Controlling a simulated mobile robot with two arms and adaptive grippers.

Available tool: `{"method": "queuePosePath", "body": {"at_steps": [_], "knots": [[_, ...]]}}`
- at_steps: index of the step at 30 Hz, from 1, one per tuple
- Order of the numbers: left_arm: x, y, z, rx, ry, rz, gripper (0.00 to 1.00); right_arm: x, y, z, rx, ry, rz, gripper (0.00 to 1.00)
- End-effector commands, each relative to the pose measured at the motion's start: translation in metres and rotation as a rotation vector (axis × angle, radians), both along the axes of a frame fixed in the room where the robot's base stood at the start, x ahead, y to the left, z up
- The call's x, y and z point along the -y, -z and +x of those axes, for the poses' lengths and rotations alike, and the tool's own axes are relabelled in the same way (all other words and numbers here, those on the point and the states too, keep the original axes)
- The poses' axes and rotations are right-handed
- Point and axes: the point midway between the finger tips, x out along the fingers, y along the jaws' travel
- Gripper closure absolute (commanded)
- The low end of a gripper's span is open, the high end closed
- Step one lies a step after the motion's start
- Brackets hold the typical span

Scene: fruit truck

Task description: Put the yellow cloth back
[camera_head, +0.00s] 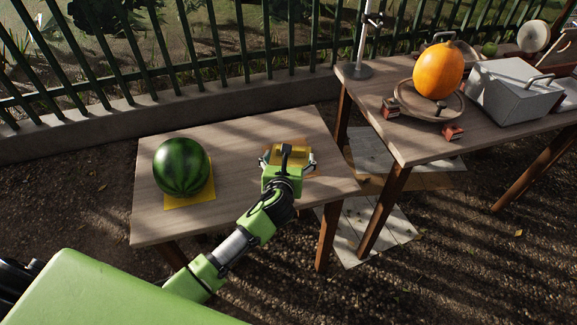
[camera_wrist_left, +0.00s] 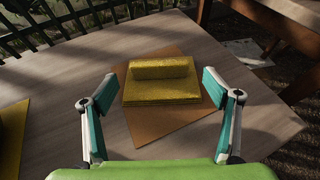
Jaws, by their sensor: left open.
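A yellow folded cloth with a roll-like ridge on top lies on a flat brown square mat (camera_wrist_left: 150,132) on the near wooden table (camera_head: 240,221). The cloth (camera_wrist_left: 162,92) is in the middle of the left wrist view. My left gripper (camera_head: 288,160) is above this cloth in the head view and partly hides it. In the left wrist view its fingers are spread wide, one on each side of the cloth, with nothing held between them. I cannot tell whether the fingers touch it. My right gripper is not in view.
A watermelon (camera_head: 181,167) sits on a flat yellow mat (camera_head: 196,202) at the table's left. A second table at right holds an orange pumpkin (camera_head: 438,69) on a scale and a grey box (camera_head: 507,95). A green fence (camera_head: 230,55) runs behind.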

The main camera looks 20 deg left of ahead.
Motion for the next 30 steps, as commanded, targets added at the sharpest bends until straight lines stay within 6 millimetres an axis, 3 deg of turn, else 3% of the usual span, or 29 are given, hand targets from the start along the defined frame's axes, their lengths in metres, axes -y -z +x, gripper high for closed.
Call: {"method": "queuePosePath", "body": {"at_steps": [6,12,18,30], "knots": [[0.008,-0.018,-0.041,0.0,0.001,0.0,0.19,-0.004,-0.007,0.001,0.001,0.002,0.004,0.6],[0.014,-0.029,-0.067,0.001,0.001,0.001,0.19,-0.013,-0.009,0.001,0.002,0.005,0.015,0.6],[0.015,-0.032,-0.076,0.0,-0.001,0.0,0.19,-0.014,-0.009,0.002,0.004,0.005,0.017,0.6],[0.015,-0.033,-0.076,0.0,-0.001,0.0,0.19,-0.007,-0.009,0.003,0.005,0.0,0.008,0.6]]}}
